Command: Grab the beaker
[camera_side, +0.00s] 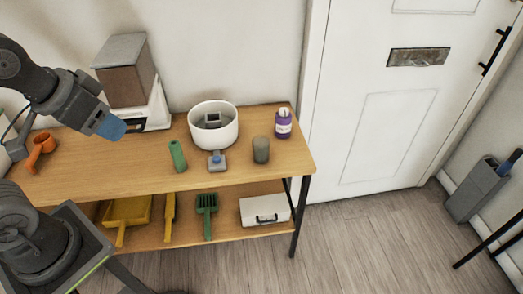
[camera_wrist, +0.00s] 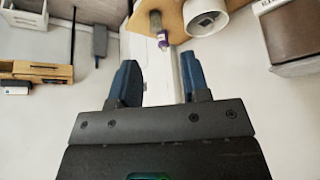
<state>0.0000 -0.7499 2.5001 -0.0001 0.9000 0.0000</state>
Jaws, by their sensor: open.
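A small grey cylinder (camera_side: 261,150), which looks like the beaker, stands upright near the right end of the wooden table, between a white pot and a purple bottle. In the wrist view the grey cylinder (camera_wrist: 155,19) shows small near the top edge, beyond the fingers. My gripper (camera_side: 110,127) is at the left, above the table and well away from the cylinder. In the wrist view its blue fingers (camera_wrist: 157,80) are spread apart, with nothing between them.
The white pot (camera_side: 214,133) holds a grey object. A small grey-blue tool (camera_side: 217,162) and a green cylinder (camera_side: 178,156) lie nearby. The purple bottle (camera_side: 283,124) stands behind right. A brown-and-white machine (camera_side: 130,84) stands beside my gripper. The table (camera_side: 80,170) is clear at front left.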

